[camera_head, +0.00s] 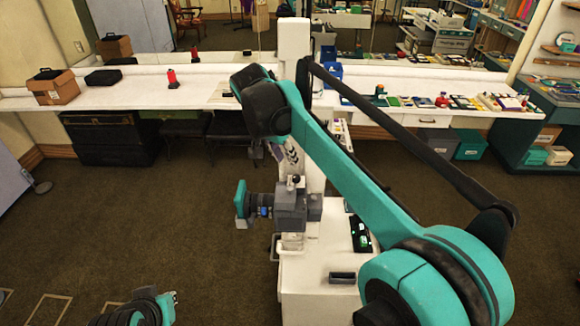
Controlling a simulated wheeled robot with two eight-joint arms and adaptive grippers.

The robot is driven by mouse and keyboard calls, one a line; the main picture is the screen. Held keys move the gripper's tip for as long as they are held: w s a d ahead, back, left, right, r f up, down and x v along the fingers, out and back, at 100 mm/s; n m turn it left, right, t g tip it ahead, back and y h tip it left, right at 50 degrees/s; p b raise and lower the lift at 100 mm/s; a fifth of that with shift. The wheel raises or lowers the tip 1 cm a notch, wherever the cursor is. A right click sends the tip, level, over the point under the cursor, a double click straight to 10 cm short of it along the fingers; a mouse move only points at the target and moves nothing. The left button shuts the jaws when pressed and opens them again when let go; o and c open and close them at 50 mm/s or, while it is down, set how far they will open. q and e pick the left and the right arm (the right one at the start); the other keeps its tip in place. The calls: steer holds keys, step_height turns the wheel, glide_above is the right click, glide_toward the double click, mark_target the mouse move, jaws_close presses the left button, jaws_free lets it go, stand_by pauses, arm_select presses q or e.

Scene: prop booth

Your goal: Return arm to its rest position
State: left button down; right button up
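My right arm (345,165) comes in from the lower right, large and teal. It rises to a black elbow (258,100) near the middle of the picture, with a black bar alongside it. Below the elbow is a grey wrist and gripper assembly, which I take for my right gripper (291,215). It is in front of a white column and above the floor. Its fingers are too small and dark to tell open from shut, and I see nothing clearly held. A black and teal part of my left arm (138,311) shows at the bottom left; its gripper is out of the picture.
A long white counter (130,98) runs across the back, with a cardboard box (55,88), a red item (172,79) and several small props at right. A teal cabinet (528,145) is at right. The carpet at left is mostly clear.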

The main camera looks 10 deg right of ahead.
steer(key=shift+v, duration=0.95)
steer(key=s+d+f+n+t+y, duration=0.2)
steer(key=s+f+n, duration=0.3)
steer(key=s+f, duration=0.55)
steer(key=s+d+f+n+t+y, duration=0.2)
steer(key=s+f+n, duration=0.4)
steer(key=s, duration=0.7)
step_height(320, 180, down, 21)
steer(key=m+b, duration=0.1)
steer(key=b, duration=1.9)
steer(key=shift+w, duration=0.2)
steer(key=shift+d+r, duration=0.1)
steer(key=shift+r, duration=0.05)
